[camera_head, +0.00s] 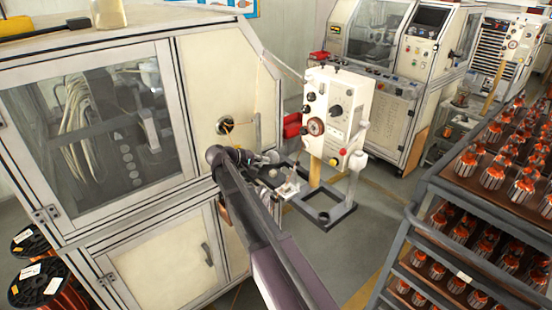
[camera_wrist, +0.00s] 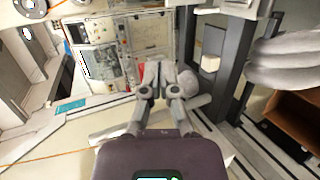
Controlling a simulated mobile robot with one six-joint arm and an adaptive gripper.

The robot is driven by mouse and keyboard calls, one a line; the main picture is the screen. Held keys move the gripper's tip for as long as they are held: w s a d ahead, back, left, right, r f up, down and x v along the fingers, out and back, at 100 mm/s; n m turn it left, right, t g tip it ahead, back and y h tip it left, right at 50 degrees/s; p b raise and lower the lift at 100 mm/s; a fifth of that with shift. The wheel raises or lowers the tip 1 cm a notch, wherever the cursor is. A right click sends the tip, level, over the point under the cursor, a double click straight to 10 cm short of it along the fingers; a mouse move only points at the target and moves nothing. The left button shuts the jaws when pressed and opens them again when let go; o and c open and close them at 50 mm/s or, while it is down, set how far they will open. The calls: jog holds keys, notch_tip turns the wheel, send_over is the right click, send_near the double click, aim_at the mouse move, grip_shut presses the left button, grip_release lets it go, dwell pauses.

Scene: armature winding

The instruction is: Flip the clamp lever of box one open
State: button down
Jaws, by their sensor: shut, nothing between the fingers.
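A white control box (camera_head: 335,115) with black knobs and a red part (camera_head: 292,125) on its left side stands on a post, right of the large machine. I cannot tell for sure which part is the clamp lever or whether this is box one. My gripper (camera_wrist: 161,72) is shut and empty in the wrist view. Its fingertips are in front of a small red and white thing (camera_wrist: 150,72), partly hidden by the fingers. In the head view my arm reaches toward the area below and left of the box, and the fingertips are hard to make out there.
The large white machine (camera_head: 215,75) with a glass door fills the left. A dark square frame (camera_head: 322,219) sits at the post's foot. A rack (camera_head: 435,190) with several red-topped armatures stands at the right. A similar white box (camera_head: 525,40) is farther back.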

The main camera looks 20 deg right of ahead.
jog(key=shift+f+p+v, duration=0.2)
jog(key=shift+v, duration=0.85)
jog(key=shift+f+p+v, duration=0.15)
jog(key=shift+p+v, duration=0.05)
jog(key=shift+v, duration=0.9)
jog(key=shift+a, duration=0.15)
jog(key=s+f+m+g+y, duration=0.1)
jog(key=s+f+y, duration=0.3)
jog(key=s, duration=0.5)
jog(key=s+a+f+m+y+b, duration=0.1)
jog(key=s+f+y, duration=0.3)
jog(key=s, duration=0.5)
jog(key=s+f+m+g+y+b, duration=0.1)
jog(key=s+f+y, duration=0.4)
jog(key=s, duration=0.4)
jog(key=shift+s+a+g, duration=0.25)
jog(key=shift+a+g, duration=0.05)
jog(key=shift+a, duration=0.1)
jog(key=shift+f, duration=0.1)
jog(key=c, duration=0.6)
grip_release()
jog(key=shift+a, duration=0.15)
